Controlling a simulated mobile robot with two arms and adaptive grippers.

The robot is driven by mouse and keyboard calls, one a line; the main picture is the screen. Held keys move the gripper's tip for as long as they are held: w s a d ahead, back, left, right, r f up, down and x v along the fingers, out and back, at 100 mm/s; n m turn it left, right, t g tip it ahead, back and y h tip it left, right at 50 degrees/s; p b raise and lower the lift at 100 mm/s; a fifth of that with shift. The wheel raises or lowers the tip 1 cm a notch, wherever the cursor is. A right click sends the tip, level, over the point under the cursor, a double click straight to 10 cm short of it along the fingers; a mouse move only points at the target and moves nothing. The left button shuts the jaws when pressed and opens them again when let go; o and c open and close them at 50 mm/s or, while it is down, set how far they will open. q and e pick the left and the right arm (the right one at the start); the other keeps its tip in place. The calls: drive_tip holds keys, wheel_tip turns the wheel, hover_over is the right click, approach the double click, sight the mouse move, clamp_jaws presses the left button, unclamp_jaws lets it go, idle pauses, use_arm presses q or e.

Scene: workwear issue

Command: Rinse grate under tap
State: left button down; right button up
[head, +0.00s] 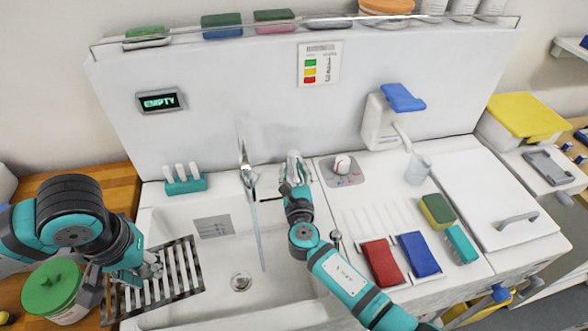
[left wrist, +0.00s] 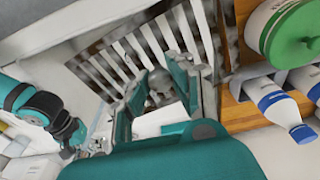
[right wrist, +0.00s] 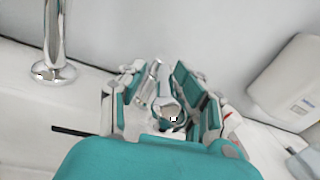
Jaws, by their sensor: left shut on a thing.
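The slatted metal grate (head: 186,268) has dark smudges and lies tilted over the left side of the sink (head: 285,280). My left gripper (head: 150,268) is shut on the grate; the left wrist view shows its slats (left wrist: 150,45) beyond the fingers (left wrist: 160,88). The chrome tap (head: 243,158) stands at the back of the sink. A thin water stream (head: 258,235) falls from it, right of the grate and apart from it. My right gripper (head: 293,165) is beside the tap. In the right wrist view its fingers (right wrist: 163,95) stand apart around a chrome lever (right wrist: 165,103).
A green-lidded tub (head: 50,287) stands at the left by my left arm. Red (head: 381,263) and blue (head: 418,254) pads lie on the right drainboard. The drain (head: 241,282) is clear.

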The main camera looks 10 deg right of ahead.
drive_tip(key=shift+s+d+r, duration=0.1)
drive_tip(key=shift+s+d, duration=0.05)
drive_tip(key=shift+d, duration=0.1)
drive_tip(key=shift+s, duration=0.15)
drive_tip(key=s+a, duration=0.1)
drive_tip(key=s, duration=1)
drive_tip(key=shift+s+a, duration=0.25)
drive_tip(key=shift+s, duration=0.05)
